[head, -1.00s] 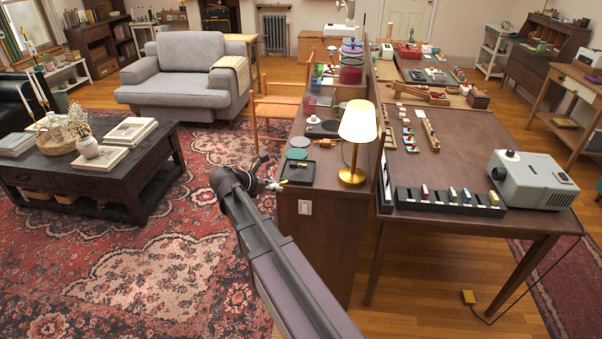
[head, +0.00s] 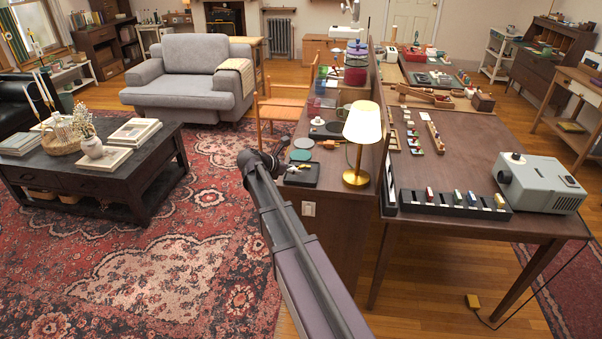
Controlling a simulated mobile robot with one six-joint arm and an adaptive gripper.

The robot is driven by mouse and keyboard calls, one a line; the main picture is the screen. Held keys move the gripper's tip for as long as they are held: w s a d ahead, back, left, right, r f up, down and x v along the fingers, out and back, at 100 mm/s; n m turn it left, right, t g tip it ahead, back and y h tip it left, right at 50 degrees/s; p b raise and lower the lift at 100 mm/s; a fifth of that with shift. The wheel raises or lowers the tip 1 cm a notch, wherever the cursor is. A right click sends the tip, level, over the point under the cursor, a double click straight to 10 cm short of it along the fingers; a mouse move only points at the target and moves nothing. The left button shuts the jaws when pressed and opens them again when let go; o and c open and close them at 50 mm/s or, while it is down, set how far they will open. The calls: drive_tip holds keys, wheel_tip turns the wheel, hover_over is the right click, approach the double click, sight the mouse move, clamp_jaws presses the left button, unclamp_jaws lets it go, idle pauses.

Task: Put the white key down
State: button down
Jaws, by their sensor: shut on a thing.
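My gripper (head: 279,163) is at the left edge of the sideboard top, beside a small black tray (head: 303,182). Its dark fingers are small in the head view and partly hidden by my own arm. It is shut on the white key (head: 291,169), which shows only as a tiny pale shape at the fingertips, over or close to the tray's left part. Whether the key touches the tray cannot be told. A small yellowish thing (head: 304,166) lies at the tray's far side.
A lamp with a brass base (head: 356,177) stands right of the tray. Green round discs (head: 300,155) and a dark board (head: 326,131) lie behind it. A raised divider separates the sideboard from the desk (head: 465,165). Open rug lies to the left.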

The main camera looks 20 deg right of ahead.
sight(303, 172)
drive_tip(key=shift+w+d+f, duration=0.15)
drive_tip(key=shift+w+d, duration=0.95)
drive_tip(key=shift+d, duration=0.1)
drive_tip(key=shift+w+d+f, duration=0.1)
drive_tip(key=shift+w+d, duration=0.3)
drive_tip(key=shift+w, duration=0.05)
wheel_tip(303, 172, down, 4)
drive_tip(key=b, duration=0.4)
drive_tip(key=shift+r, duration=0.25)
drive_tip(key=shift+s, duration=0.1)
